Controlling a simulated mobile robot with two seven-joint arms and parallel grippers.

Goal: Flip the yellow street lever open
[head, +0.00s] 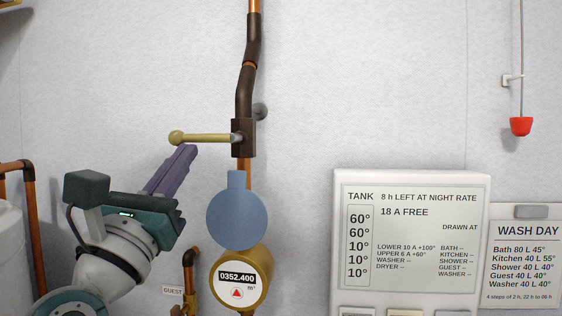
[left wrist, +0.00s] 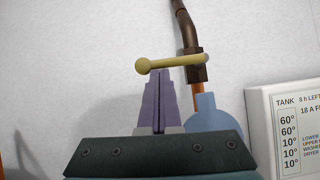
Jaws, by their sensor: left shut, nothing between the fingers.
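The yellow lever (head: 204,138) sticks out to the left from a brown valve body (head: 243,138) on the vertical pipe. It lies roughly level and ends in a round knob. It also shows in the left wrist view (left wrist: 170,64), slightly tilted, with the valve at its right end. My left gripper (head: 187,152) has its purple fingers shut with nothing between them. The fingertips are just below the lever, near its knob end; I cannot tell if they touch it. In the left wrist view the fingertips (left wrist: 159,74) end right under the bar. My right gripper is not in view.
Below the valve hang a blue disc (head: 236,218) and a brass meter (head: 240,277) reading 0352.400. A white tank panel (head: 412,240) stands to the right, with a wash day sign (head: 525,262) beside it. A red pull (head: 520,126) hangs at upper right. Wall above the lever is clear.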

